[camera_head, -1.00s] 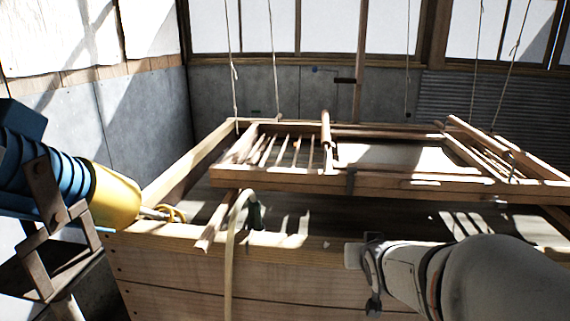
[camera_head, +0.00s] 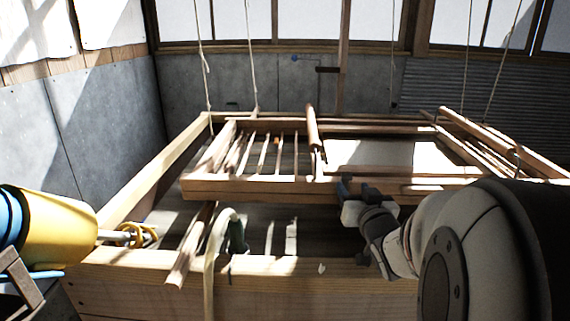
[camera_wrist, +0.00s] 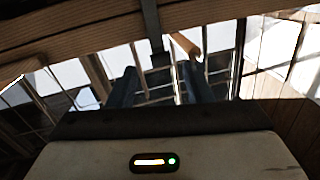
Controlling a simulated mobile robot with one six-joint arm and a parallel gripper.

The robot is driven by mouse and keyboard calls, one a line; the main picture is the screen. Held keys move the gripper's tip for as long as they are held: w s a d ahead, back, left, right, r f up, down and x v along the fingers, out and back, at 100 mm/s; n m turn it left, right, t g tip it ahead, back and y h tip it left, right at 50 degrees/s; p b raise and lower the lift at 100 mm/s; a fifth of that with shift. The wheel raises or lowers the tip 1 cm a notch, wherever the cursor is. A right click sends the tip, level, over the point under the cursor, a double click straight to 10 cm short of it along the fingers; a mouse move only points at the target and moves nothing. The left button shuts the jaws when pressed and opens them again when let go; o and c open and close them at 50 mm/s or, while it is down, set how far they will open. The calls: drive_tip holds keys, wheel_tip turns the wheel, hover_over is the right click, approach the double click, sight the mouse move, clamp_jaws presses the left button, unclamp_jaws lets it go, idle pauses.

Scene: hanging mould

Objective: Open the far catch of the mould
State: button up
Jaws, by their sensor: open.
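The mould (camera_head: 230,188) is a wooden frame with thin ribs and a pale panel, hanging level over a wooden vat. My gripper (camera_head: 352,187) is at the mould's near rail, right of its middle. In the wrist view my two dark fingers (camera_wrist: 160,85) stand apart with a gap between them. A dark metal strap (camera_wrist: 151,25) crosses the wooden rail and ends in a small block just beyond that gap. It looks like a catch; I cannot tell which one. In the head view my gripper covers that spot. No contact shows.
Cords (camera_head: 203,70) hold up the mould. A wooden bar (camera_head: 313,127) stands up from its middle. A pale hose (camera_head: 214,255) hooks over the vat's front wall (camera_head: 150,285).

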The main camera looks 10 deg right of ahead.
sight(348, 179)
drive_tip(key=shift+w+d+r, duration=0.1)
drive_tip(key=shift+w+r, duration=0.05)
drive_tip(key=shift+w, duration=0.25)
drive_tip(key=w, duration=0.7)
drive_tip(key=shift+w+d, duration=0.2)
drive_tip(key=shift+d, duration=0.2)
clamp_jaws()
drive_tip(key=shift+b, duration=0.3)
